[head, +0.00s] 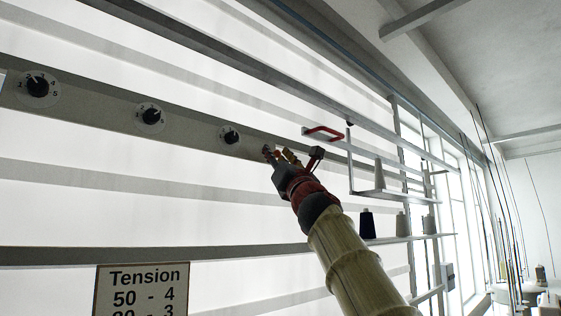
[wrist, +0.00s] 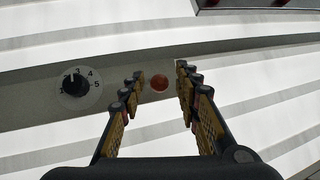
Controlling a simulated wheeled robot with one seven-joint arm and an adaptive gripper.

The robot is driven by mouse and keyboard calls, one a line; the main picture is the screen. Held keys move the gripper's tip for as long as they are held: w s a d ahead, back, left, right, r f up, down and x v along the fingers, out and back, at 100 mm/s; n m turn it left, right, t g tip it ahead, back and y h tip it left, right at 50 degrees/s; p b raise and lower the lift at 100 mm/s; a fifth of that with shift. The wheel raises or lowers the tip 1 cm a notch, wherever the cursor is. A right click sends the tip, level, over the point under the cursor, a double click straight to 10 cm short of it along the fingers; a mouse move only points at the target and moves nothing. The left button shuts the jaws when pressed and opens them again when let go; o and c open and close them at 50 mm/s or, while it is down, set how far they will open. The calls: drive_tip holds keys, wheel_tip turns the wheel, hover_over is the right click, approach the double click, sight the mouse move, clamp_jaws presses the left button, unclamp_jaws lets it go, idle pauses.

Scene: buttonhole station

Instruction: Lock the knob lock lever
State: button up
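A round orange-red knob end (wrist: 160,84), which looks like the lock lever's tip, shows on the grey rail in the wrist view, right of a numbered dial. The rest of the lever cannot be made out. My gripper (wrist: 157,76) is open, with one finger on each side of this red end in the picture and nothing held. I cannot tell how far the fingertips are from it. In the head view my gripper (head: 279,154) is at the rail, right of the nearest dial (head: 229,135), and hides the lever. The wrist view shows a black dial (wrist: 75,83) pointing upward.
Two more dials (head: 38,86) (head: 151,116) sit farther left on the rail (head: 95,102). A red handle (head: 323,132) is above and right of my gripper. Thread cones (head: 367,224) stand on shelves at right. A Tension sign (head: 141,290) is low left.

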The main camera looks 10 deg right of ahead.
drive_tip(key=v, duration=1.2)
idle(0.6)
idle(0.4)
drive_tip(key=s+d+f+m+g+h, duration=0.2)
drive_tip(key=d+f+m+g+h, duration=0.1)
drive_tip(key=f+m, duration=0.55)
drive_tip(key=s+d+f+m+g+h, duration=0.1)
drive_tip(key=d+f+m+g+h, duration=0.15)
drive_tip(key=f+m, duration=0.6)
drive_tip(key=s+d+f+m+g+h, duration=0.2)
drive_tip(key=d+f+m+g, duration=0.15)
drive_tip(key=f, duration=0.85)
drive_tip(key=s+f+m+g, duration=0.3)
drive_tip(key=s+f+m, duration=0.2)
drive_tip(key=s+f, duration=0.4)
drive_tip(key=s+a+f+m+g+y, duration=0.1)
drive_tip(key=s+f+m+g, duration=0.2)
drive_tip(key=s+f, duration=0.7)
drive_tip(key=s+a+f+m+g, duration=0.1)
drive_tip(key=s+f+m+g, duration=0.3)
drive_tip(key=f, duration=1.6)
drive_tip(key=s+m, duration=0.3)
drive_tip(key=s, duration=0.2)
drive_tip(key=shift+s+a+f+p, duration=0.15)
drive_tip(key=shift+a+p, duration=0.05)
drive_tip(key=shift+p, duration=0.15)
